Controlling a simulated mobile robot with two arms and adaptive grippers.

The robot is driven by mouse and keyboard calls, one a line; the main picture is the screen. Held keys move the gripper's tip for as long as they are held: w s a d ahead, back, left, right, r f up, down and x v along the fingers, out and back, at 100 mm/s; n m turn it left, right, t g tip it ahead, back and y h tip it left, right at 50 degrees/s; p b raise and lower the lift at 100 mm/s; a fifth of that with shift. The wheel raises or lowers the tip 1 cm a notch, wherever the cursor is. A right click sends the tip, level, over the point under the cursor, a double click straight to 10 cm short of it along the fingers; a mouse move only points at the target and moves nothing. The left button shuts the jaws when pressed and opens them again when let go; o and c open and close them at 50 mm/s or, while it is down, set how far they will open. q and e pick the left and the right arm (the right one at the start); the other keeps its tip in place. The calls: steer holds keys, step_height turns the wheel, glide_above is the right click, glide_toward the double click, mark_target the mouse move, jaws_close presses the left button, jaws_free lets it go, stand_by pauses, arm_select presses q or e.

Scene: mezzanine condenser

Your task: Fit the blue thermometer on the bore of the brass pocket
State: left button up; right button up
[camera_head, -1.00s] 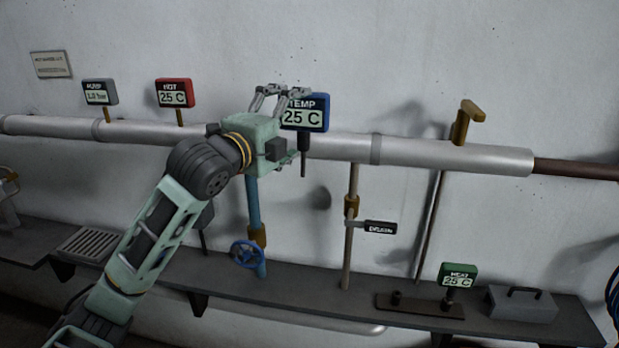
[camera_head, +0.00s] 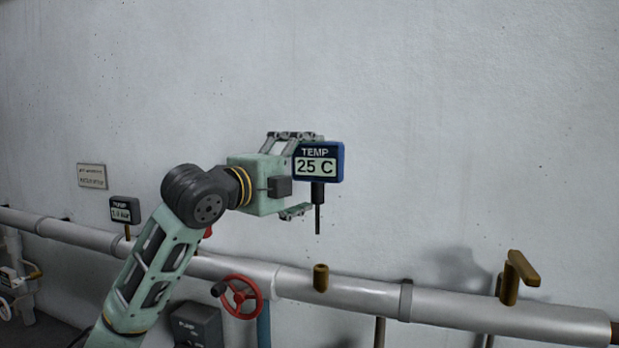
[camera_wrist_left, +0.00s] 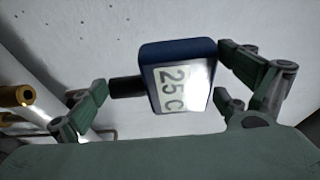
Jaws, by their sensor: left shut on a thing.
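The blue thermometer (camera_head: 334,177) reads TEMP 25 C. It is upright in the head view, with a black neck and thin stem pointing down. The brass pocket (camera_head: 320,277) is a short upright tube on top of the pale pipe, below the stem tip with a clear gap. The wrist view shows the thermometer (camera_wrist_left: 178,78) between the fingers of my left gripper (camera_wrist_left: 163,92). A brass tube with an open end shows at that view's left. My right gripper is not in view.
The pale pipe (camera_head: 455,305) runs across the wall. A brass lever (camera_head: 516,277) stands on it to the right, and a red valve wheel (camera_head: 241,296) is left of the pocket. A black gauge (camera_head: 125,210) is farther left.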

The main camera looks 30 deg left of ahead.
arm_select(q)
steer(key=shift+w+d+f, duration=0.1)
steer(key=shift+w+f, duration=0.35)
steer(key=shift+w, duration=0.15)
steer(key=f+b, duration=0.4)
steer(key=f, duration=0.1)
steer(key=shift+w+f, duration=0.2)
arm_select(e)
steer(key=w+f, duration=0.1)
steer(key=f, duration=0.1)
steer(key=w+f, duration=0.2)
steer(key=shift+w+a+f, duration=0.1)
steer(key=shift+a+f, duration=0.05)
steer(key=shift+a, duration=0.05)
arm_select(q)
steer(key=shift+s, duration=0.1)
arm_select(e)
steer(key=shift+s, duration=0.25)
arm_select(q)
steer(key=shift+p, duration=0.3)
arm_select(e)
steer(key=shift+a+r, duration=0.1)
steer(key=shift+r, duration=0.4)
